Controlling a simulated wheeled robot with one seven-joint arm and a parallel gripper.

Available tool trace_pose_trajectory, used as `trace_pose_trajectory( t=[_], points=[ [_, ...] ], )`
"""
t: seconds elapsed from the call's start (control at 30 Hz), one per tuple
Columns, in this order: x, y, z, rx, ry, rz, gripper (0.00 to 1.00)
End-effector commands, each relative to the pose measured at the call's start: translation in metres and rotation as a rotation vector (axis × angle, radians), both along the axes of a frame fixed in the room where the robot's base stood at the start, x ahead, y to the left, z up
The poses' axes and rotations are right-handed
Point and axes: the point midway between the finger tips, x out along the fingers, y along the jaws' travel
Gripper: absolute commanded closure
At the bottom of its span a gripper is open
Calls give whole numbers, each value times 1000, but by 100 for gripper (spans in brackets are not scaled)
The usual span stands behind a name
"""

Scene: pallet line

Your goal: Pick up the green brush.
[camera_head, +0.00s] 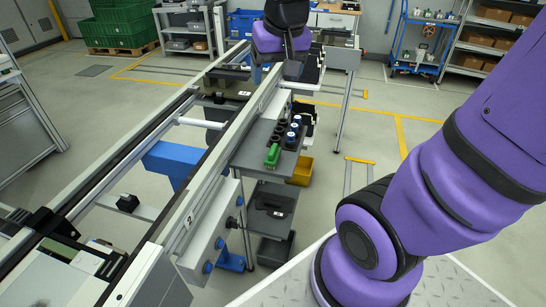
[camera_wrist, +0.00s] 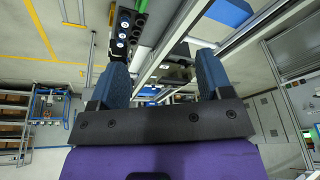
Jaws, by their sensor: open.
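The green brush (camera_head: 273,155) lies on the grey side shelf (camera_head: 251,153) along the right side of the conveyor in the head view. It is at the shelf's near part, close to several dark and blue-topped round items. I cannot make the brush out in the wrist view.
The conveyor rail (camera_head: 205,187) runs beside the shelf. The blue-topped round items (camera_head: 291,136) stand behind the brush and also show in the wrist view (camera_wrist: 122,35). A yellow bin (camera_head: 302,171) sits below the shelf. Open floor lies to the right.

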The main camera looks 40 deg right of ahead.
Motion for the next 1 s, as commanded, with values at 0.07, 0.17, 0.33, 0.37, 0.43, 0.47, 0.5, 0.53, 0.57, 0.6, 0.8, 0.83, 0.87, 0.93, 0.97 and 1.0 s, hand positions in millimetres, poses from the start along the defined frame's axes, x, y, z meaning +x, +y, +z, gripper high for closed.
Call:
trace_pose_trajectory(
  t=[0.07, 0.17, 0.33, 0.37, 0.43, 0.47, 0.5, 0.53, 0.57, 0.6, 0.8, 0.83, 0.87, 0.93, 0.97, 1.0],
  points=[
    [18, -8, -16, 11, 32, -49, 28],
    [39, -17, -36, 25, 60, -109, 28],
    [69, -34, -74, 48, 108, -211, 28],
    [74, -37, -82, 52, 117, -229, 28],
    [86, -44, -100, 61, 137, -270, 28],
    [90, -47, -108, 66, 145, -289, 28],
    [95, -51, -119, 71, 156, -312, 28],
    [99, -54, -128, 76, 165, -331, 28],
    [103, -57, -136, 81, 172, -347, 28],
    [108, -62, -148, 86, 184, -374, 28],
    [125, -81, -209, 116, 236, -490, 28],
    [127, -83, -216, 120, 242, -504, 28],
    [128, -85, -223, 123, 247, -518, 28],
    [131, -89, -238, 131, 259, -544, 28],
    [131, -91, -243, 132, 263, -555, 28],
    [132, -92, -249, 136, 266, -565, 28]
  ],
)
